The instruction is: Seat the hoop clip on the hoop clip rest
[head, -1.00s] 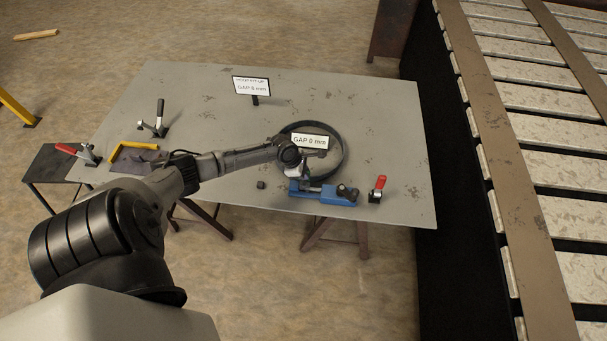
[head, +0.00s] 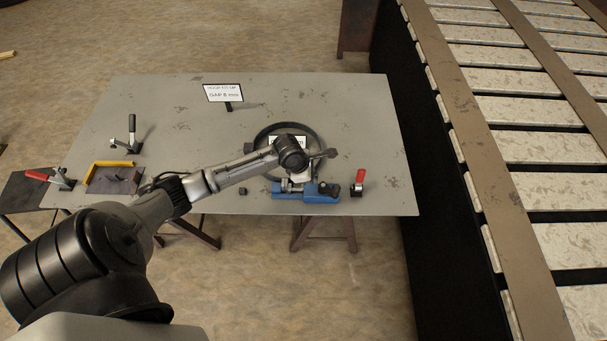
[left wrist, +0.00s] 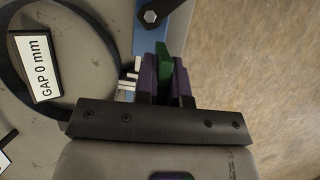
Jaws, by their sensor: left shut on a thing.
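My left gripper (left wrist: 166,85) is shut on a narrow green piece (left wrist: 164,58), which I take to be the hoop clip. The green piece stands up between the two dark purple fingers in the left wrist view. In the head view my left wrist hangs over the black hoop (head: 262,137), just behind the blue clamp fixture (head: 290,190). The clip is too small or hidden to make out there. The hoop also shows in the left wrist view (left wrist: 22,84). I cannot tell which part is the hoop clip rest. My right gripper is not in view.
A "GAP 0 mm" sign (left wrist: 36,66) lies by the hoop; another sign (head: 222,93) stands at the table's back. A yellow-edged plate (head: 113,181) lies at the left. The table's right side is clear.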

